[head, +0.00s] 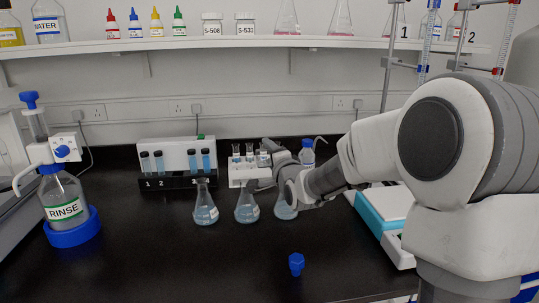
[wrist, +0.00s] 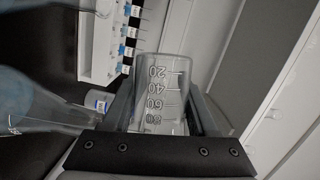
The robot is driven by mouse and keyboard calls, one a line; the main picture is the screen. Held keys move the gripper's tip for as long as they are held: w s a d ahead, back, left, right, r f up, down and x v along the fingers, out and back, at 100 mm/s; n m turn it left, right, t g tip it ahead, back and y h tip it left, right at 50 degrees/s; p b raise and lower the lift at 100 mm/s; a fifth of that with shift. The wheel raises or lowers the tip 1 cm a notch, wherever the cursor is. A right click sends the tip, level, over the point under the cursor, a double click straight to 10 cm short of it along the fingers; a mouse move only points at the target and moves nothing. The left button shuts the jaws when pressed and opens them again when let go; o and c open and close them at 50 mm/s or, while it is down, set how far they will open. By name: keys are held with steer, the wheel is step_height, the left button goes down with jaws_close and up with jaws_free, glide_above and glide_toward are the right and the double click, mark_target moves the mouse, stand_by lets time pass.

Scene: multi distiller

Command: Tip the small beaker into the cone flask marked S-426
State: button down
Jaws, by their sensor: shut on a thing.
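My gripper (head: 266,181) is at the row of cone flasks, in front of a small white rack. In the wrist view my gripper (wrist: 165,105) is shut on a clear glass beaker (wrist: 160,75) with marks from 20 to 80. I cannot make out the beaker in the head view, nor tell its contents. Three cone flasks with pale blue liquid stand on the bench: left (head: 205,210), middle (head: 246,208) and right (head: 285,208), the right one partly behind my gripper. A flask (wrist: 35,105) lies close to the beaker's left in the wrist view. No S-426 mark is readable.
The white rack (head: 240,172) holds small vessels behind the flasks. A black tube rack (head: 180,182) is left of it, a RINSE bottle (head: 65,205) far left. A blue cap-like piece (head: 296,264) lies in front; a balance (head: 385,208) stands right. The front bench is mostly clear.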

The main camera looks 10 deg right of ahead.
steer(key=shift+r+m, duration=0.1)
steer(key=shift+m, duration=0.2)
steer(key=shift+n, duration=0.4)
stand_by(0.6)
steer(key=shift+a+f+n+g+b, duration=0.15)
steer(key=shift+f+n+g+b, duration=0.15)
steer(key=shift+f+n+b, duration=0.3)
steer(key=shift+r, duration=0.15)
steer(key=shift+w+a+r, duration=0.25)
steer(key=shift+a+r, duration=0.5)
steer(key=shift+a, duration=0.25)
steer(key=shift+w+a+r, duration=0.2)
steer(key=shift+a+r, duration=0.55)
steer(key=shift+a, duration=0.2)
